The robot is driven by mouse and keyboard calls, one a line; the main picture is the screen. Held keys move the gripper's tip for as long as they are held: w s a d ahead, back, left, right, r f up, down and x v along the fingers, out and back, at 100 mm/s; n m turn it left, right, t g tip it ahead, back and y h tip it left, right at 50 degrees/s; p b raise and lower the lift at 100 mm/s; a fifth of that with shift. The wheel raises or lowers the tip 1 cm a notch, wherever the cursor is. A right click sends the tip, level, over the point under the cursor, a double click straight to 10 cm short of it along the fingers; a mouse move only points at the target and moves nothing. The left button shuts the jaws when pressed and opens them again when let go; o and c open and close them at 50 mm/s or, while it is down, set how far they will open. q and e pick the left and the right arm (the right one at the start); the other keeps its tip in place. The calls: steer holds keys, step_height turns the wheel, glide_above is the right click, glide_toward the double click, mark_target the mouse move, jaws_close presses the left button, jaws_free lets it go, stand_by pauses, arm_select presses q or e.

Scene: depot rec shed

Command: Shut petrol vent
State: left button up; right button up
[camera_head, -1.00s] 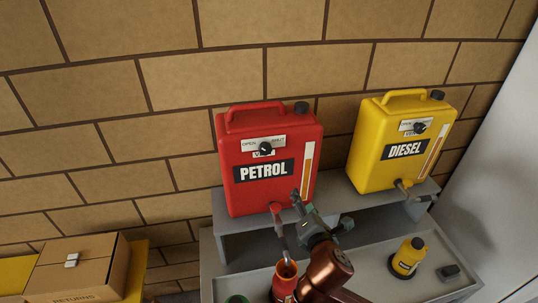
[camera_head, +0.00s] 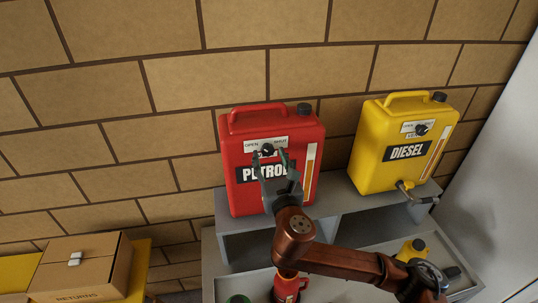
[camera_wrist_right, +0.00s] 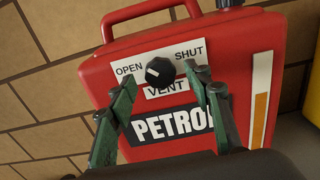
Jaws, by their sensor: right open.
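The red petrol can (camera_head: 235,130) stands on a grey shelf. Its black vent knob (camera_head: 267,149) sits on a white plate with OPEN at left and SHUT at right. In the right wrist view the knob (camera_wrist_right: 160,72) shows a white mark on its left, OPEN side. My right gripper (camera_head: 269,156) is in front of the can and partly hides the PETROL label. Its fingers (camera_wrist_right: 160,79) are open, one on each side of the knob, with a gap visible at both. I cannot tell how far the tips are from the plate. My left gripper is not in view.
A yellow diesel can (camera_head: 370,150) with its own vent knob stands to the right on the grey shelf (camera_head: 232,205). A red container (camera_head: 290,285) and a small yellow bottle (camera_head: 412,247) are in the tray below. A cardboard box (camera_head: 80,265) is at lower left.

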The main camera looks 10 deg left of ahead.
steer(key=shift+w+a, duration=0.15)
steer(key=shift+w, duration=0.3)
steer(key=c, duration=1.1)
